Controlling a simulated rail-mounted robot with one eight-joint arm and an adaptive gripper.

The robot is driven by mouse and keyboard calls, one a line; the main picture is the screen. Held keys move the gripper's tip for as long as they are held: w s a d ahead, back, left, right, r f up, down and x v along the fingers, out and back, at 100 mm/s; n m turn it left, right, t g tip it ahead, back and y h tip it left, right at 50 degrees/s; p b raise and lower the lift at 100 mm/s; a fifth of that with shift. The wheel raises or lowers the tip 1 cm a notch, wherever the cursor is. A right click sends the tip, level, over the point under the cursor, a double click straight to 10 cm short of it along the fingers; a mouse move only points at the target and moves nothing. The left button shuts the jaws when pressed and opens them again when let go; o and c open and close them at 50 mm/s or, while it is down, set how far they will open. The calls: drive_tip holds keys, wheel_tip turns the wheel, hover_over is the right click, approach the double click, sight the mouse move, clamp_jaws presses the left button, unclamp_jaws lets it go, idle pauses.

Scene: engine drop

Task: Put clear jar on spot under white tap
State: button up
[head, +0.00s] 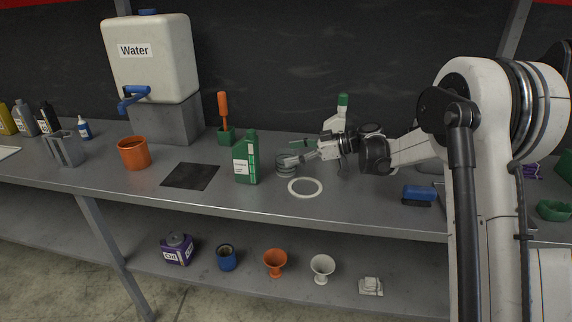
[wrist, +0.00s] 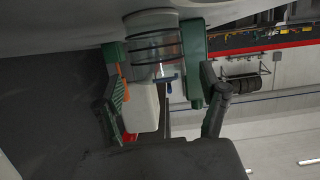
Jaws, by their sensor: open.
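The clear jar (head: 285,168), a short see-through cylinder with dark bands, stands on the bench behind the white ring. My gripper (head: 302,152) comes in from the right at the jar and is open. In the wrist view the jar (wrist: 153,48) lies between the two spread fingers (wrist: 155,82); I cannot tell whether either finger touches it. A blue tap (head: 133,93) sits on the white water tank (head: 155,62) at the left. No white-coloured tap shows. A dark square mat (head: 190,176) lies on the bench right of the orange mug.
The orange mug (head: 134,153) stands below the tap. A green bottle (head: 246,162) stands between mat and jar. A white ring (head: 305,187) lies in front of the jar. The bench front is mostly free.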

drive_tip(key=x, duration=0.2)
drive_tip(key=shift+a, duration=0.25)
drive_tip(key=c, duration=1.8)
drive_tip(key=shift+r, duration=0.1)
drive_tip(key=shift+c, duration=0.2)
